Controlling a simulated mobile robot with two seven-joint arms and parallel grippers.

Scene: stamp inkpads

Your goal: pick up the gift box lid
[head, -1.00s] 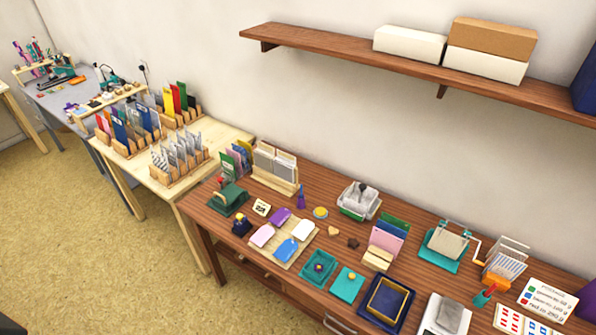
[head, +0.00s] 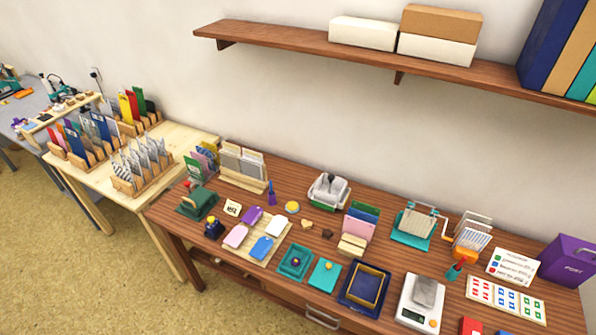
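A flat teal square with a small gold knob (head: 325,275) lies on the brown wooden table and looks like the gift box lid. To its left is an open teal box (head: 283,268) with a small object inside. To its right is a dark blue tray (head: 347,301) with a gold frame in it. The lid lies apart from the tray, with its top uncovered. Neither of my grippers is in view.
A white scale (head: 408,316) with a grey block stands right of the tray. Colored tags lie on a wooden board (head: 246,258) to the left. Card holders (head: 357,244) stand behind. A wall shelf (head: 300,44) with boxes hangs above the table.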

